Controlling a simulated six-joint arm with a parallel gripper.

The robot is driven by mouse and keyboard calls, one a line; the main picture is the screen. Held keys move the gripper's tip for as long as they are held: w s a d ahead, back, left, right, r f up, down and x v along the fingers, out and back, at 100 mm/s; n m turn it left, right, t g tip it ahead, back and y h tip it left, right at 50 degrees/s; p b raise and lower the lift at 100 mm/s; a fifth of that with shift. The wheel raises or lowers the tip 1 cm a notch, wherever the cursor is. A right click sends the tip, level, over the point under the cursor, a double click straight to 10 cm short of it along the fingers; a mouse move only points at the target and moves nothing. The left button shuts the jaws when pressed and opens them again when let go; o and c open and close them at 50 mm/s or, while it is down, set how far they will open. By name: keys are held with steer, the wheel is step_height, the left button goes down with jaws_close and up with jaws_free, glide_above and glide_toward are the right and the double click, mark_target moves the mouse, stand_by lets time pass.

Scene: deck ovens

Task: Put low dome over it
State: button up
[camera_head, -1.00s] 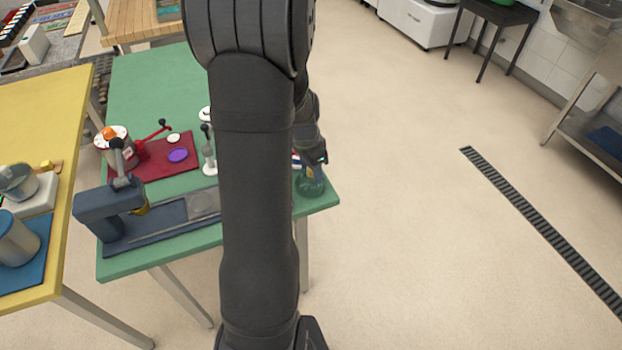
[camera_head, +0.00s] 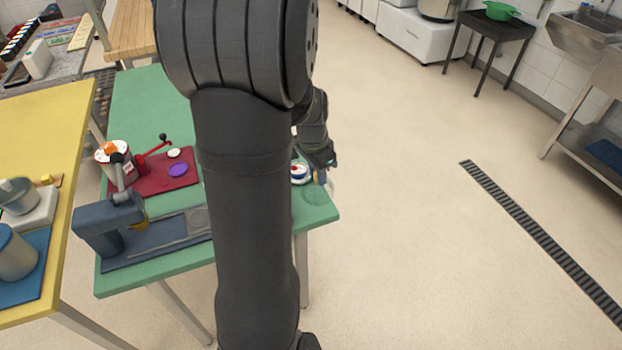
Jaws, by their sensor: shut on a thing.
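My gripper (camera_head: 326,168) is shut on what looks like a clear low dome (camera_head: 329,188), held at the right edge of the green table. The dome is see-through and hard to make out, and its grip point is small in view. A darker green round patch (camera_head: 314,196) shows on the table just below and left of it; I cannot tell if this is a dish or the dome's shadow. A small round white thing with red and blue on it (camera_head: 299,172) stands left of my gripper, partly hidden behind my arm.
The green table (camera_head: 140,100) also carries a red mat (camera_head: 165,184) with a purple disc (camera_head: 178,170), and a blue-grey press (camera_head: 110,222) on a dark mat. A yellow table (camera_head: 40,115) stands left. Open floor lies right. My arm hides the table's middle.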

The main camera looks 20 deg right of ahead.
steer(key=s+d+r, duration=0.4)
steer(key=s+r, duration=0.1)
steer(key=s, duration=0.3)
steer(key=w+n, duration=0.1)
steer(key=w, duration=0.2)
steer(key=w+n, duration=0.1)
steer(key=w, duration=0.2)
steer(key=w+a+n, duration=0.1)
steer(key=w, duration=0.3)
steer(key=shift+w, duration=0.1)
steer(key=w+a+f+n, duration=0.2)
steer(key=w+a+n, duration=0.15)
steer(key=w, duration=0.65)
steer(key=shift+m+t, duration=0.25)
steer(key=shift+t, duration=0.15)
steer(key=shift+a+f, duration=0.15)
steer(key=shift+f, duration=1.3)
steer(key=shift+a+f, duration=0.1)
steer(key=shift+f, duration=1.3)
steer(key=shift+f, duration=0.15)
steer(key=o, duration=1)
steer(key=shift+c, duration=0.2)
steer(key=shift+o, duration=0.4)
